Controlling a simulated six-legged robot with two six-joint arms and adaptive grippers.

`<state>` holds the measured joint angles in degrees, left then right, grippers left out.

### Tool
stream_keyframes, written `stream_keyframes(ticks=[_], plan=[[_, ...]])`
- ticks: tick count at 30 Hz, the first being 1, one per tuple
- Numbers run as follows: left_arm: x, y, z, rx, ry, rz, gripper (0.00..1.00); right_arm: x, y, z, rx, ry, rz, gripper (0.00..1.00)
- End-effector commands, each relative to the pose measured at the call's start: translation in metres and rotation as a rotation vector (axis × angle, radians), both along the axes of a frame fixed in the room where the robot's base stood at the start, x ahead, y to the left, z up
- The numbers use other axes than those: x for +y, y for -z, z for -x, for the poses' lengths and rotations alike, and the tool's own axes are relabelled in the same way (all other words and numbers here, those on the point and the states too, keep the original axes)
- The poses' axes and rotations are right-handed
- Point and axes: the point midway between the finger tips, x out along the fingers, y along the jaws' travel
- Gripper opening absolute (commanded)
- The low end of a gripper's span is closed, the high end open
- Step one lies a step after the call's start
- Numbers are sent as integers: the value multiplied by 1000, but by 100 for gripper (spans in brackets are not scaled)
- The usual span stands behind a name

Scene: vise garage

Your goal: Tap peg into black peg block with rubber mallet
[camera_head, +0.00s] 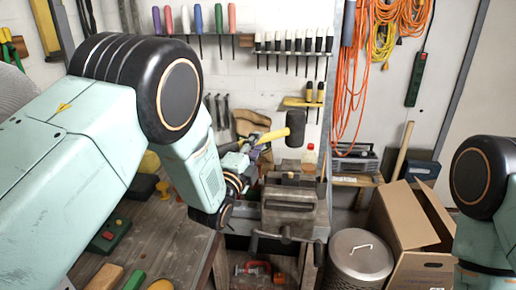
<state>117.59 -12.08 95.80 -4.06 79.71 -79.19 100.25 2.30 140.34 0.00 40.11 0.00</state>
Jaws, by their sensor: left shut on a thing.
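My left gripper (257,148) is shut on the yellow handle of the rubber mallet (296,127). The mallet's black head is raised above and slightly right of the grey bench vise (290,210). A dark block, which looks like the black peg block (291,166), sits at the top of the vise. A small light brown spot on it may be the peg (290,175), but it is too small to be sure. A clear gap shows between mallet head and block. My right arm enters at the right edge; its gripper is out of view.
The wooden bench (155,240) holds several blocks and knobs at left. A bottle (309,158) stands behind the vise. A metal bin (358,262) and cardboard box (405,230) stand on the right. Tools and orange cords (355,80) hang behind.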

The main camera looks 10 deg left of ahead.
Motion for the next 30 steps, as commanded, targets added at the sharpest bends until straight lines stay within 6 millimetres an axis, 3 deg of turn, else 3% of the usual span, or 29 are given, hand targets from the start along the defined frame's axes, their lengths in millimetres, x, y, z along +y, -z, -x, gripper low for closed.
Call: stream_keyframes(ticks=[5, 21, 30], plan=[[2, 5, 1, -6, -1, 2, 0, 0, 4, 0, 0, 0, 0, 40], [1, 61, 0, -4, -1, 3, 0, 0, 35, 0, 0, 0, 0, 40], [-1, 63, -2, -7, 0, 2, 0, 0, 35, 0, 0, 0, 0, 40]])
